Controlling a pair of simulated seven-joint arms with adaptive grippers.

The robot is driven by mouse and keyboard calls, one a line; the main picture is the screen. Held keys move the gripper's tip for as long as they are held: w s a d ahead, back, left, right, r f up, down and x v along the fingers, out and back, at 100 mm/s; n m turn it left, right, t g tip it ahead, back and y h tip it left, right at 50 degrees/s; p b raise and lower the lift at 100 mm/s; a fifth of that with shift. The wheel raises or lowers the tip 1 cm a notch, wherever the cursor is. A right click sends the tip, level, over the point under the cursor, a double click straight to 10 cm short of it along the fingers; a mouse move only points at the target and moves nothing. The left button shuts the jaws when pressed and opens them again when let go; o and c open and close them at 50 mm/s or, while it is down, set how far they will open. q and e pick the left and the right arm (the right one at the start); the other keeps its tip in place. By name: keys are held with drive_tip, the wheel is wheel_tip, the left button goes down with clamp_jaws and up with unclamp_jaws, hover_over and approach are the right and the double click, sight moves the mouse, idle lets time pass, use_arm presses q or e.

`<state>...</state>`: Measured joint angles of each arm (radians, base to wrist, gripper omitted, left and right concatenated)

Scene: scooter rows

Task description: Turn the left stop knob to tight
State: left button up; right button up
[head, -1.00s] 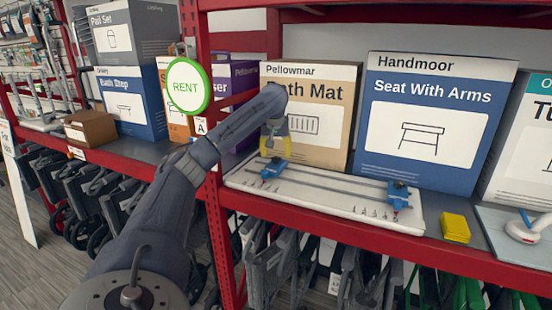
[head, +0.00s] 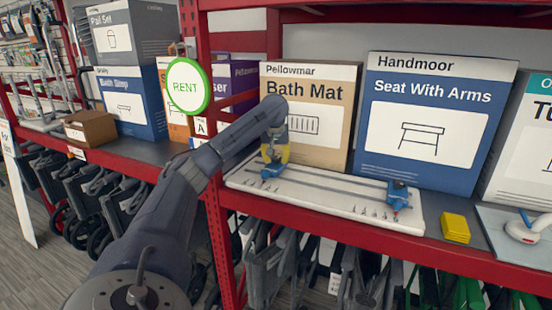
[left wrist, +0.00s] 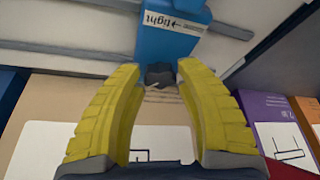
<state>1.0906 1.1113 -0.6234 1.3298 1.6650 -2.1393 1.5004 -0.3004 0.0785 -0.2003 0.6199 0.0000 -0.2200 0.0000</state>
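The left stop (head: 271,171) is a blue block on the left end of a white railed board (head: 330,200). In the left wrist view the blue stop (left wrist: 170,40) carries a white label reading "tight" with an arrow. Its dark knob (left wrist: 160,75) sticks out toward my left gripper (left wrist: 158,72). The yellow fingers are open, one on each side of the knob, with visible gaps. In the head view my left gripper (head: 276,153) is right at the left stop, partly covering it; the knob is hidden there. My right gripper is not in view.
A second blue stop (head: 398,194) is on the board's right end. The Bath Mat box (head: 330,135) stands close behind the board, with the Seat With Arms box (head: 430,125) to its right. A yellow block (head: 456,228) lies right of the board. A red upright (head: 213,190) is left.

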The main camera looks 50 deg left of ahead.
use_arm(q)
clamp_jaws()
